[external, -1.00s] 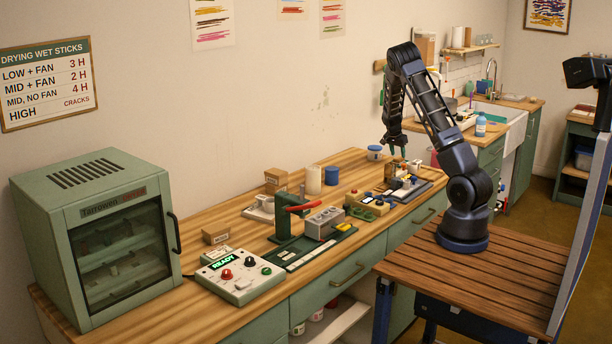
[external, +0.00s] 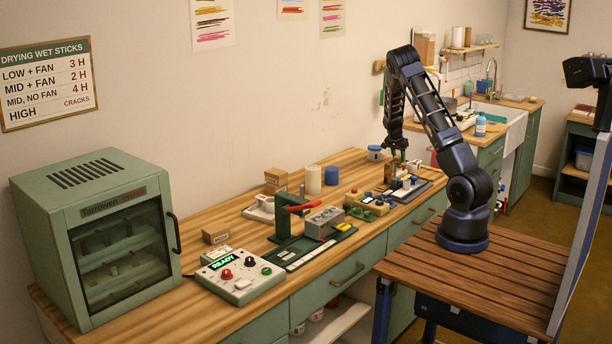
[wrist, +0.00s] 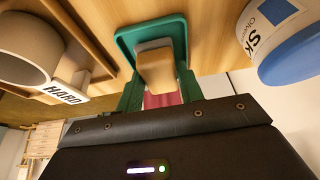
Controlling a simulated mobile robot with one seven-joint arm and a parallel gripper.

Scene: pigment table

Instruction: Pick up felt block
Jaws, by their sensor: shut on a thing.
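The felt block (wrist: 155,68) is a tan block with a grey layer at its far end, seen in the wrist view. My gripper (wrist: 158,82) has green fingers on both sides of it and is shut on it. A green tray (wrist: 124,40) with a raised rim lies around and beyond the block; I cannot tell whether the block touches it. Something pink shows between the fingers below the block. In the external view my gripper (external: 397,158) is low over the far right of the wooden bench, and the block cannot be made out there.
A white tub with a blue lid (external: 375,151) stands close behind my gripper; in the wrist view it is the labelled tub (wrist: 283,45) at right. A round cup-like holder (wrist: 30,50) and a "HARD" label (wrist: 65,92) are at left. Bench tools (external: 322,222) stand nearer the oven.

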